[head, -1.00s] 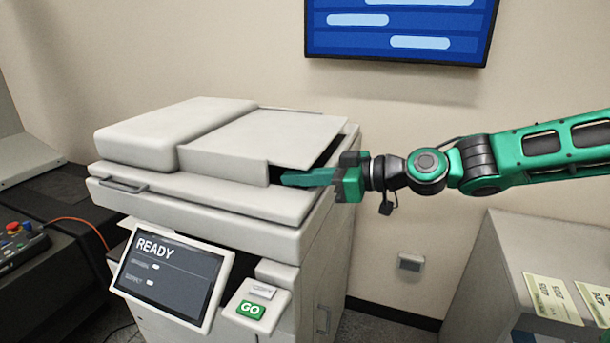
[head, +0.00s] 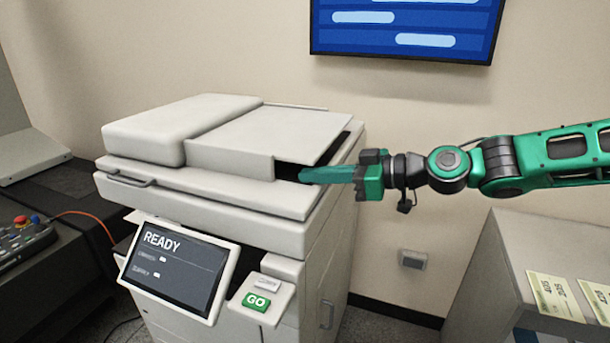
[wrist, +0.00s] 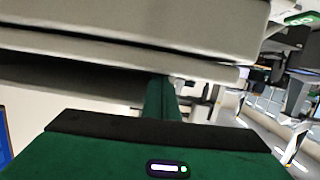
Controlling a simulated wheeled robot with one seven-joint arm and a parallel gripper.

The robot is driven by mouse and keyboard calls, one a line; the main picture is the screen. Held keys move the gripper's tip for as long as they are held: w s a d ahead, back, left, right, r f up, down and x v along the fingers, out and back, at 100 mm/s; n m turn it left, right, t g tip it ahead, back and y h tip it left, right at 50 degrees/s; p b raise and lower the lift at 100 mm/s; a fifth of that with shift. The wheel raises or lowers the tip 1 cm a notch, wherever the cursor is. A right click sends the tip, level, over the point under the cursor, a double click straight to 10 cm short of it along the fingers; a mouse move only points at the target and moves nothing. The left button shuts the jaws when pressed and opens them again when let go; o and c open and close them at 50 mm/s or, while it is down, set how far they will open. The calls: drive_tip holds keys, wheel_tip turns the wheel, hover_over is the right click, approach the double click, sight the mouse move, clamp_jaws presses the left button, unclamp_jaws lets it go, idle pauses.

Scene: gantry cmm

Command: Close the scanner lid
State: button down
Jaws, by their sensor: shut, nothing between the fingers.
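The scanner lid (head: 220,185) lies flat on top of the white scanner (head: 225,222), with no clear gap along its front edge in the head view. A handle (head: 130,181) sits at its front left. The lid carries a raised cover and a flat tray (head: 260,140). My green gripper (head: 308,174) is shut and empty at the lid's right side. Its fingertips are at the dark opening under the tray; I cannot tell whether they touch it. In the wrist view, my shut fingers (wrist: 160,97) point toward the scanner's pale edge (wrist: 150,45).
A tilted READY screen (head: 172,268) and a green GO button (head: 256,301) are on the scanner's front. A cabinet (head: 510,255) with paper labels stands at the right. A wall screen (head: 405,30) hangs behind. The space between scanner and cabinet is free.

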drive_tip(key=s+d+f+m+h, duration=0.3)
drive_tip(key=s+d, duration=0.2)
drive_tip(key=d, duration=0.4)
drive_tip(key=s+d+f+m+g+h, duration=0.1)
drive_tip(key=s+d+f+m+h, duration=0.25)
drive_tip(key=d, duration=0.55)
drive_tip(key=s+d+f+m+h, duration=0.1)
drive_tip(key=s+d+m+h, duration=0.25)
drive_tip(key=s+d, duration=0.4)
drive_tip(key=s+d+f+m+g+h, duration=0.1)
drive_tip(key=s+d+f+m+g, duration=0.2)
drive_tip(key=s+d+m, duration=0.2)
drive_tip(key=s+d+f+m+g+h, duration=0.2)
drive_tip(key=s+d+m+g, duration=0.1)
drive_tip(key=s, duration=0.6)
drive_tip(key=shift+s+d+f+m+h, duration=0.2)
drive_tip(key=shift+d+f+m+h, duration=0.15)
drive_tip(key=shift+d+m, duration=0.55)
